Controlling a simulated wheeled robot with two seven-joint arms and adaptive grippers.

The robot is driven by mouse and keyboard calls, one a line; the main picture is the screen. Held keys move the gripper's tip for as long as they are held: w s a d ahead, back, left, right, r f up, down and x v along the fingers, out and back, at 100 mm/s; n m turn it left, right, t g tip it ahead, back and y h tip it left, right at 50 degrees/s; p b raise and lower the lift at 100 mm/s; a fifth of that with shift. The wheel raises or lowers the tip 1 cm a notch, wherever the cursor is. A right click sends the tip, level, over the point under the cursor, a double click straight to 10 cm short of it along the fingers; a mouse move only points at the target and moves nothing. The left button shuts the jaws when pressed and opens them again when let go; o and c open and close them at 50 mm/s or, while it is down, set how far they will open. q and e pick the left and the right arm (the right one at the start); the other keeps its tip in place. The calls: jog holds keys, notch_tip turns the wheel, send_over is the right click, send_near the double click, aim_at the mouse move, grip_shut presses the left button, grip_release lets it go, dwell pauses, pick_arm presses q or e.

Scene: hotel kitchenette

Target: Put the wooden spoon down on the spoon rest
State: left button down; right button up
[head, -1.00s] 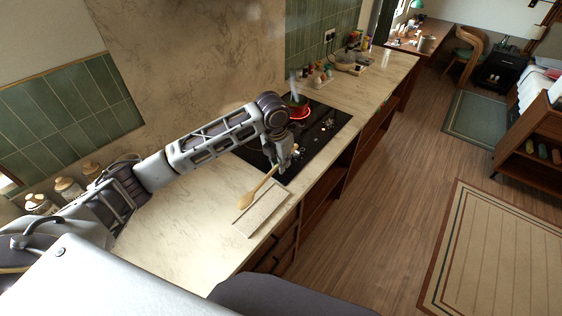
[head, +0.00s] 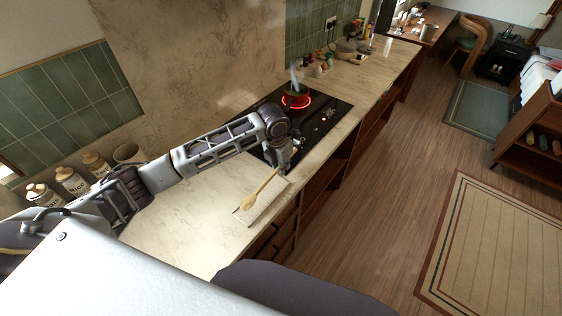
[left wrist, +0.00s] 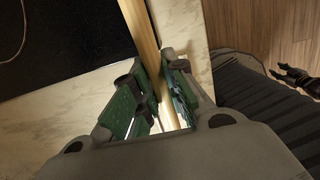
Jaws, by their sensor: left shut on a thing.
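The wooden spoon (head: 262,187) is in my left gripper (head: 283,166), which is shut on the handle. Its bowl points down and left in the head view, over the left part of the spoon rest. The spoon rest (head: 270,204) is a pale flat rectangle on the counter in front of the cooktop. I cannot tell whether the spoon touches it. In the left wrist view the handle (left wrist: 141,35) runs between the green pads of the left gripper (left wrist: 158,95). Dark fingers at the right edge of that view look like my right gripper (left wrist: 296,80); their opening is unclear.
Canisters (head: 70,180) stand by the wall at left. The marble counter (head: 190,225) is bare left of the spoon rest.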

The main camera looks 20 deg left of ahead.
pick_arm(q)
jog(key=shift+f, duration=1.05)
jog(key=c, duration=1.4)
grip_release()
jog(key=shift+o, duration=0.2)
jog(key=shift+s+a+r, duration=0.1)
jog(key=shift+s+r, duration=0.2)
jog(key=shift+r, duration=1.65)
jog(key=shift+s+a+r, duration=0.15)
jog(key=shift+s+r, duration=0.1)
jog(key=shift+r, duration=1.75)
jog(key=shift+s+a+r, duration=0.1)
jog(key=shift+s+r, duration=0.2)
jog(key=shift+r, duration=1.65)
jog(key=shift+f, duration=0.1)
